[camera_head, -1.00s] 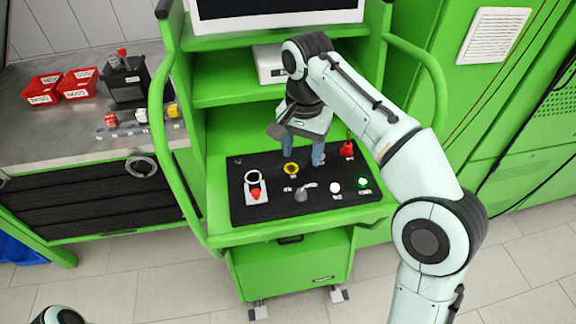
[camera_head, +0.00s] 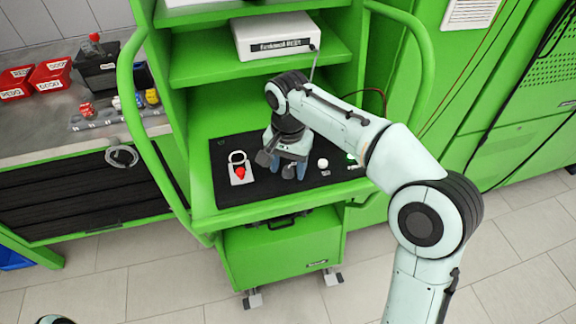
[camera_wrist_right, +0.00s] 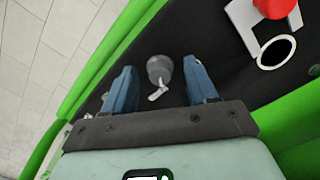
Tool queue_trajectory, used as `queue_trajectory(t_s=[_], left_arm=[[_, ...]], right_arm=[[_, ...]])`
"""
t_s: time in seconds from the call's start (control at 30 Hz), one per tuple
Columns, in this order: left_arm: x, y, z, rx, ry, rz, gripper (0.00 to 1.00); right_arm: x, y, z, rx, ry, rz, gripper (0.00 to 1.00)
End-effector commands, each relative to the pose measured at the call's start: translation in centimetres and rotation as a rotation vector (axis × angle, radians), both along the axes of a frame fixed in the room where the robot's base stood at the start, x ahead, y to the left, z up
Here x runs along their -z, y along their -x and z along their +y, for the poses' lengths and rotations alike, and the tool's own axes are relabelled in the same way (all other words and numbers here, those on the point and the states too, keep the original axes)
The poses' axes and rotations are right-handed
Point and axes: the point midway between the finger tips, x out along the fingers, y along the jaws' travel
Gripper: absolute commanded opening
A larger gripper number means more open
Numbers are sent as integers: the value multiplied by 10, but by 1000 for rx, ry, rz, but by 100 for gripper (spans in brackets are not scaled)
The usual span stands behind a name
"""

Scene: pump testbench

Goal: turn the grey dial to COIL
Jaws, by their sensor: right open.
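The grey dial (camera_wrist_right: 159,68), a round knob with a light pointer arm, shows in the right wrist view between the two blue fingertips. A gap remains on both sides of it. My right gripper (camera_head: 289,171) is open above the black panel (camera_head: 215,160), its fingers pointing down. I cannot make out a COIL marking. My left gripper is out of view.
A red knob on a pale plate with a ring (camera_head: 239,168) sits left of the gripper. A white button (camera_head: 323,163) lies just right of it. A green light (camera_head: 350,157) is farther right, by my forearm. A white box (camera_head: 276,36) stands on the shelf above.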

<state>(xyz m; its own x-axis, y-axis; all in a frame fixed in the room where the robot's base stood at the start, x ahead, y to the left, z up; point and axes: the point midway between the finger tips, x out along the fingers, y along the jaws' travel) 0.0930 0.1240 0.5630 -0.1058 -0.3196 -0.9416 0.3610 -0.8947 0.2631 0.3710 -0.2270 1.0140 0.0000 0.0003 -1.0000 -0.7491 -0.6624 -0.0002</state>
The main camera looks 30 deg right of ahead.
Motion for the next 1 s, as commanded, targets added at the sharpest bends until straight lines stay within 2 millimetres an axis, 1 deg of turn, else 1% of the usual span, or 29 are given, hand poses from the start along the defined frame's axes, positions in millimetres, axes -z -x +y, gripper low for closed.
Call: queue_trajectory(t_s=[0.2, 0.23, 0.27, 0.3, 0.4, 0.63, 0.77, 1.0], left_arm=[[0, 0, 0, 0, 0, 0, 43], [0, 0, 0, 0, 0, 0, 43], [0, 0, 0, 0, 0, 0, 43], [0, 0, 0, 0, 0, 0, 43], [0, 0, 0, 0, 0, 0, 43], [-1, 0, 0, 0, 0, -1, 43], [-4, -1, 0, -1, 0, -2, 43], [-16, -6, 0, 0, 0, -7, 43]], right_arm=[[0, 0, 0, 0, 0, 0, 57], [0, 0, 0, 0, 0, 0, 54], [0, 0, 0, 0, 0, 0, 44], [0, 0, 0, 0, 0, 0, 31], [0, 0, 0, 0, 0, 0, 1], [0, 0, 0, -9, 0, 0, 2], [-1, 0, 0, -42, 0, 0, 2], [-2, 0, 0, -183, 1, 1, 2]])
